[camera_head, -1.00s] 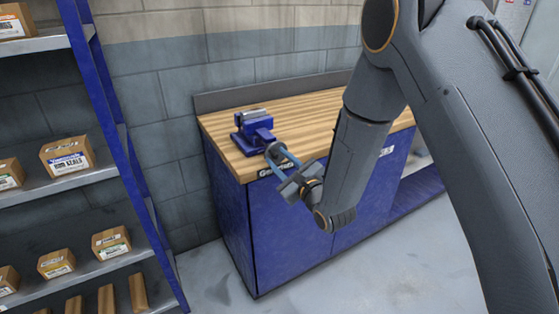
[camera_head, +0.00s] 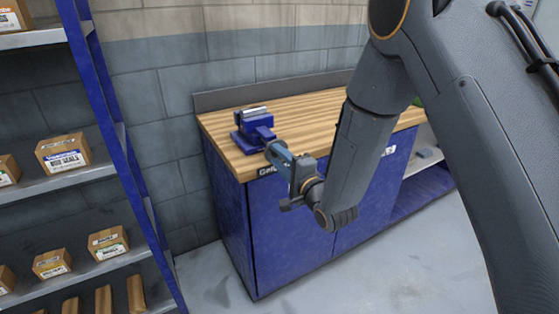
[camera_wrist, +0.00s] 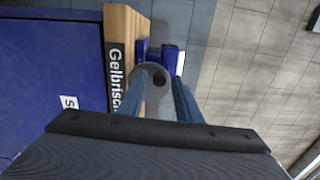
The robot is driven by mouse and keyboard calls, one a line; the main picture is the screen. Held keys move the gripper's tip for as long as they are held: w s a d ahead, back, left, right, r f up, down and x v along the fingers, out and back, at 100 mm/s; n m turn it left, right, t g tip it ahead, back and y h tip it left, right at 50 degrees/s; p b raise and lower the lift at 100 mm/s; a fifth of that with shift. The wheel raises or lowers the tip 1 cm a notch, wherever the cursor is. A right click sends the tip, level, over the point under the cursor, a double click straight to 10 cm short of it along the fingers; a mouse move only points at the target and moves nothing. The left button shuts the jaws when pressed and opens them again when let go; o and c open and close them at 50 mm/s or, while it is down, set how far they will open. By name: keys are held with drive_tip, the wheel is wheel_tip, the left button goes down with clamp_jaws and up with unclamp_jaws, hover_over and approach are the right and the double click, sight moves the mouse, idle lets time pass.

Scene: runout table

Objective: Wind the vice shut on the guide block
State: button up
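The blue vice (camera_head: 254,130) sits at the left end of the wooden bench top, and its blue body also shows in the wrist view (camera_wrist: 168,58). A pale grey piece (camera_head: 254,112) shows at its jaws; I cannot tell whether this is the guide block, or see the jaw gap. The vice's round grey handle hub (camera_wrist: 151,77) faces my wrist camera. My gripper (camera_head: 277,152) reaches the handle end of the vice. In the wrist view its two blue-grey fingers lie either side of the hub, the left one overlapping its edge. Whether they press on it is unclear.
The bench (camera_head: 300,119) has a bare wooden top right of the vice and a blue cabinet front below. A shelf rack (camera_head: 125,165) with cardboard boxes stands at the left. A wall is behind the bench. The floor in front is open.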

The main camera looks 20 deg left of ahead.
drive_tip(key=n+b, duration=0.1)
drive_tip(key=n, duration=0.6)
drive_tip(key=shift+f+b, duration=0.1)
drive_tip(key=shift+b, duration=0.2)
drive_tip(key=n+b, duration=0.1)
drive_tip(key=n, duration=0.5)
drive_tip(key=shift+b, duration=0.35)
drive_tip(key=shift+c, duration=0.4)
clamp_jaws()
drive_tip(key=m, duration=0.3)
drive_tip(key=shift+w+d+r+p, duration=0.2)
drive_tip(key=shift+w+r+p, duration=0.05)
drive_tip(key=shift+r+p, duration=0.15)
drive_tip(key=shift+m, duration=0.3)
drive_tip(key=shift+w+d+r+m, duration=0.1)
drive_tip(key=shift+w+d+m, duration=0.05)
drive_tip(key=shift+m, duration=0.65)
drive_tip(key=shift+w+d+r+m, duration=0.1)
drive_tip(key=shift+w+d+m, duration=0.05)
drive_tip(key=shift+m, duration=0.65)
